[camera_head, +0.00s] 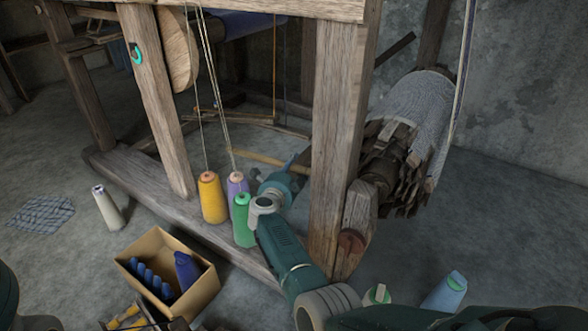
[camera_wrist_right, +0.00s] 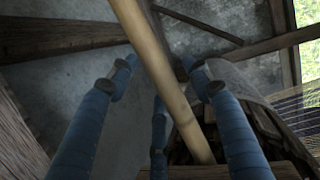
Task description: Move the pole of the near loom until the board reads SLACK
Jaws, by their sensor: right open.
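The near loom (camera_head: 335,130) is a heavy frame of weathered wood. Its pale bamboo-coloured pole (camera_head: 256,159) runs low between the posts in the head view, its right part hidden near my gripper. My right gripper (camera_head: 296,168) reaches past the front post to the pole. In the right wrist view, the pole (camera_wrist_right: 163,85) runs diagonally between the spread blue fingers of my right gripper (camera_wrist_right: 158,72). The fingers are open, with gaps on both sides; whether any finger touches the pole is unclear. The board is not in view, nor is my left gripper.
Yellow (camera_head: 211,198), purple (camera_head: 236,186) and green (camera_head: 243,220) thread cones stand on the loom's base beam beside my arm. A cardboard box (camera_head: 205,290) with blue spools sits on the floor. A large cloth-covered roller (camera_head: 425,105) is at right. Open floor lies at far left.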

